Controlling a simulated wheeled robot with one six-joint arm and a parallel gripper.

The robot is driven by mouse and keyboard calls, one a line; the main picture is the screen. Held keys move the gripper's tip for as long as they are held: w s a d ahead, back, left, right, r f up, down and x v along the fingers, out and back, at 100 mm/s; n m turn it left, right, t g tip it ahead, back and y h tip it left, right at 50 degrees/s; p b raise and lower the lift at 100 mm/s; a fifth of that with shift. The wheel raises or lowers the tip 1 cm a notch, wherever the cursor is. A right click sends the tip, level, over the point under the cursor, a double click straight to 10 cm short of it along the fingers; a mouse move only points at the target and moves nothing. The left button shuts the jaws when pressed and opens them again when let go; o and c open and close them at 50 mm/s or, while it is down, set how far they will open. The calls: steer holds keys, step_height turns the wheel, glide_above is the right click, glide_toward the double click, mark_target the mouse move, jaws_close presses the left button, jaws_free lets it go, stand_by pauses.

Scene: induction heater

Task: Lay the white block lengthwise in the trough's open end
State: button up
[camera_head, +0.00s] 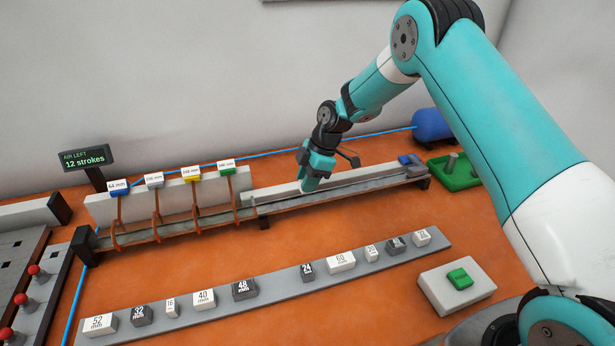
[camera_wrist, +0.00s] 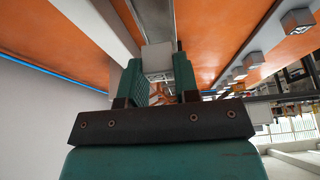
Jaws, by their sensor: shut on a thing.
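My gripper (camera_head: 310,184) is low over the long grey trough (camera_head: 350,188), right of its middle. In the wrist view, my gripper (camera_wrist: 157,78) is shut on a white block (camera_wrist: 157,57), with one green finger on each side of it. The trough (camera_wrist: 152,14) runs away beyond the block in that view. In the head view the fingers hide the block. I cannot tell whether the block touches the trough.
A grey strip (camera_head: 270,298) in front bears several white and dark numbered blocks. Several labelled gates (camera_head: 192,190) cross the trough's left part. A green button (camera_head: 459,279) on a white box, a green tray (camera_head: 455,174) and a blue tank (camera_head: 432,125) are at right. Orange table lies clear between.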

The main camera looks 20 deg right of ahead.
mark_target(298, 201)
steer(key=shift+f+b, duration=0.75)
steer(key=shift+f, duration=0.95)
steer(key=shift+a, duration=1.3)
steer(key=shift+r, duration=0.1)
steer(key=shift+f+b, duration=0.2)
steer(key=shift+b, duration=0.15)
steer(key=o, duration=1)
steer(key=shift+r, duration=0.1)
steer(key=b+v, duration=0.2)
steer(key=v, duration=1.5)
steer(key=shift+r, duration=0.15)
